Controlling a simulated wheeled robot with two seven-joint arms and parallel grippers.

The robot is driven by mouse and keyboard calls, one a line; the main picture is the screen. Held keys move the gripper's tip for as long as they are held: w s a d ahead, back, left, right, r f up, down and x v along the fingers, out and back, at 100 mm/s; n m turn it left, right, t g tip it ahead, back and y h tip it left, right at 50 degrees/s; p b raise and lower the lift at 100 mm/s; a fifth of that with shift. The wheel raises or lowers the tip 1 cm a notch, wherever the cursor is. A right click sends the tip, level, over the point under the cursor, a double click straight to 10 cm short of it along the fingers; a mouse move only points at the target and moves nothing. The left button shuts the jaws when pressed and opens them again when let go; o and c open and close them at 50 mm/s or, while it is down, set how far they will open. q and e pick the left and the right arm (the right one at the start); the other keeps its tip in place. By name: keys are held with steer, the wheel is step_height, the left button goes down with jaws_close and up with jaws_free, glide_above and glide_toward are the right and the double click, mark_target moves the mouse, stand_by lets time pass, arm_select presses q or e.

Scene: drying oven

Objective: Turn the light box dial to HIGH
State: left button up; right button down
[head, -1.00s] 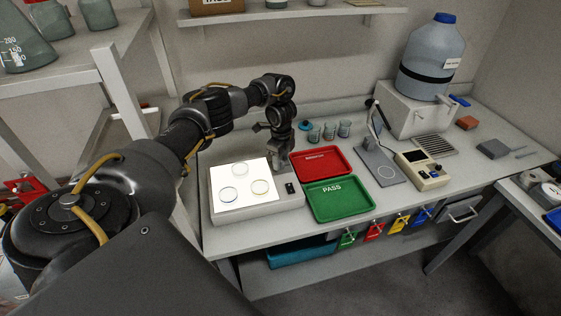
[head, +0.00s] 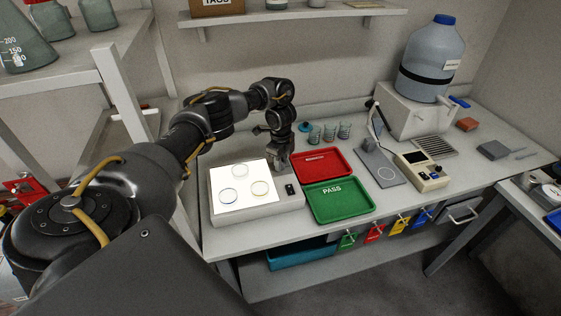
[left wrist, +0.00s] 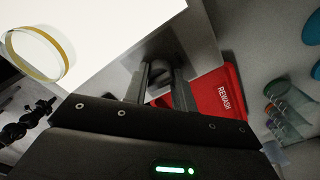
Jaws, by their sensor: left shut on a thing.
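The dial (left wrist: 158,70) is a dark round knob on the light box's grey strip in the left wrist view. My left gripper (left wrist: 160,85) points down over the strip, its two fingers around the dial and shut on it. In the head view the left gripper (head: 281,168) is at the right edge of the lit panel and hides the dial. The dial's setting marks cannot be read. My right gripper is not in view.
A red REWASH tray (head: 325,164) and a green PASS tray (head: 340,203) lie just right of the light box. Several glass beakers (head: 329,133) stand behind them. A small black switch (head: 290,190) is on the light box near the gripper.

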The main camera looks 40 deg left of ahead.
arm_select(q)
steer(key=m, duration=0.4)
steer(key=shift+w+b, duration=0.1)
steer(key=shift+b, duration=0.25)
steer(key=m, duration=0.4)
steer(key=shift+m+b, duration=0.3)
steer(key=shift+b, duration=0.1)
steer(key=m+b, duration=0.1)
steer(key=m, duration=0.3)
steer(key=shift+m, duration=0.3)
steer(key=shift+r+m+b, duration=0.1)
steer(key=shift+m+b, duration=0.45)
steer(key=shift+m, duration=1.65)
steer(key=o, duration=1)
step_height(320, 180, up, 11)
steer(key=p, duration=0.1)
